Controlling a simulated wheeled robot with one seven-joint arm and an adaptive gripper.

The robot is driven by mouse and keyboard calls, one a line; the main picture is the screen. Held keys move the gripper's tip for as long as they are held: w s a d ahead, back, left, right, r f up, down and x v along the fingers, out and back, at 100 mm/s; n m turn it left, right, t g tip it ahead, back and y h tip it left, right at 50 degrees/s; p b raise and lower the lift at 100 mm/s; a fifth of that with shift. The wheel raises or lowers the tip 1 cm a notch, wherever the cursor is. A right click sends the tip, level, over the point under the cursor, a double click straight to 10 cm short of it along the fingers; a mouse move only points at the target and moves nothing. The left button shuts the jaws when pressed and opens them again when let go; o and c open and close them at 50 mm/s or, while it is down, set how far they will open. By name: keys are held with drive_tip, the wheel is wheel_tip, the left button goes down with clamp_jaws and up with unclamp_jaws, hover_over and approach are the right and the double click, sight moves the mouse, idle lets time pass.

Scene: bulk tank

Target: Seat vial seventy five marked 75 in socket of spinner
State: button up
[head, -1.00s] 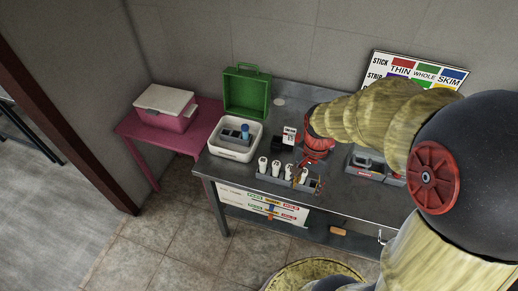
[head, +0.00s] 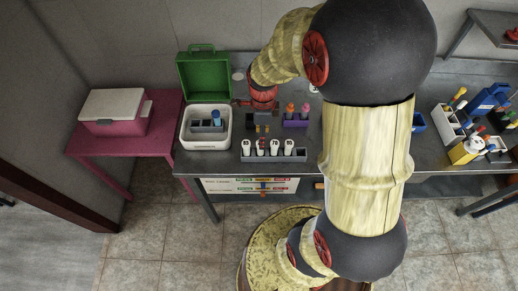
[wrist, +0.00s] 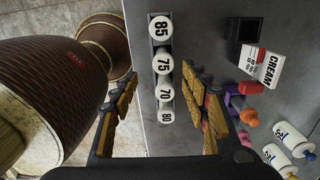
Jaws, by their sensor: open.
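Vial 75 (wrist: 163,63) is a white-capped vial with its number on top. It stands in a grey rack (head: 303,157), between vial 85 (wrist: 160,29) and vial 70 (wrist: 164,93); vial 80 (wrist: 166,114) is at the other end. In the head view, vial 75 (head: 261,147) appears second from left. My gripper (wrist: 161,80) is open and empty; its fingers show on either side of the row in the wrist view. In the head view my gripper (head: 262,127) hangs just behind the rack. A white housing (head: 190,140) with grey insert and blue-topped piece, perhaps the spinner, stands left.
A raised green lid or case (head: 204,80) stands behind the white housing. A CREAM card (wrist: 268,68) and white bottles (wrist: 285,135) also stand on the metal table. A pink side table (head: 125,150) is left.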

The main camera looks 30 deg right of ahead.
wheel_tip(320, 180, down, 2)
drive_tip(key=f, duration=0.1)
drive_tip(key=f+b, duration=0.1)
drive_tip(key=f, duration=0.1)
drive_tip(key=w+f, duration=0.1)
drive_tip(key=f, duration=0.1)
drive_tip(key=shift+a+f, duration=0.1)
drive_tip(key=shift+c, duration=0.4)
drive_tip(key=c, duration=1.1)
clamp_jaws()
